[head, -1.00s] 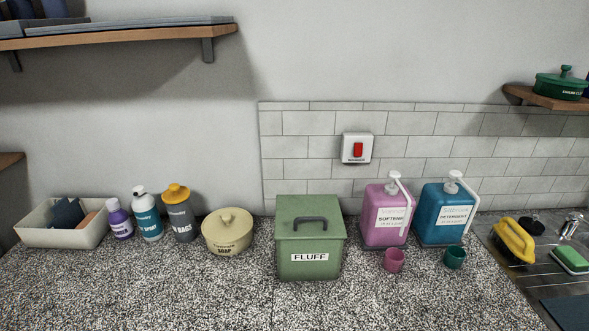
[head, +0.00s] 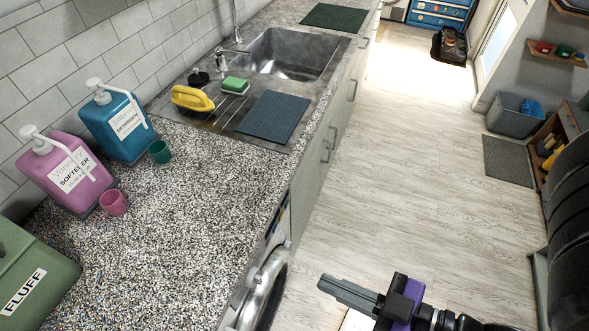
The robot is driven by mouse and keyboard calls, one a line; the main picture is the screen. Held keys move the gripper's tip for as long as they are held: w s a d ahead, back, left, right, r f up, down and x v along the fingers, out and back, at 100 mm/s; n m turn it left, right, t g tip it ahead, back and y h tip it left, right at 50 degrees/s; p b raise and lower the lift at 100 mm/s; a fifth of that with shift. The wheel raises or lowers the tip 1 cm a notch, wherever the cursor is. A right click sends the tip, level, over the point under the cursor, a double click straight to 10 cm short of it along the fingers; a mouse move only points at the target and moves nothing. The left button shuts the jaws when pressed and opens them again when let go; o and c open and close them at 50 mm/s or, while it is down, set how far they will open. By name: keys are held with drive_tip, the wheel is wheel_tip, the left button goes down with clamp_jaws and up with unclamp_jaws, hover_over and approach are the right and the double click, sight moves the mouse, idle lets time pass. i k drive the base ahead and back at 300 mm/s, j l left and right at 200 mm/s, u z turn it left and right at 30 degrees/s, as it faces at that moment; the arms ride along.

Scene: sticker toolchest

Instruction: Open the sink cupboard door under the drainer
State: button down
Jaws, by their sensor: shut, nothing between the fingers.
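The sink cupboard front (head: 309,198) is a pale grey-green panel below the counter, seen at a steep angle. It has dark bar handles (head: 326,151) on its face and looks closed. The drainer (head: 222,118) lies above it on the counter, left of the sink (head: 287,58), with a blue ribbed mat (head: 272,117) on it. My gripper (head: 322,284) is at the bottom of the view, over the floor right of the washing machine. It is shut and empty, well apart from the cupboard handles.
A washing machine (head: 268,290) with a round door stands under the near counter. Softener (head: 66,170) and detergent (head: 117,122) dispensers stand on the counter. The floor (head: 420,190) along the cupboards is clear. A grey bin (head: 514,115) and dark mat (head: 507,160) lie at the right.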

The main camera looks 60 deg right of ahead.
sight(304, 197)
drive_tip(key=z, duration=1.1)
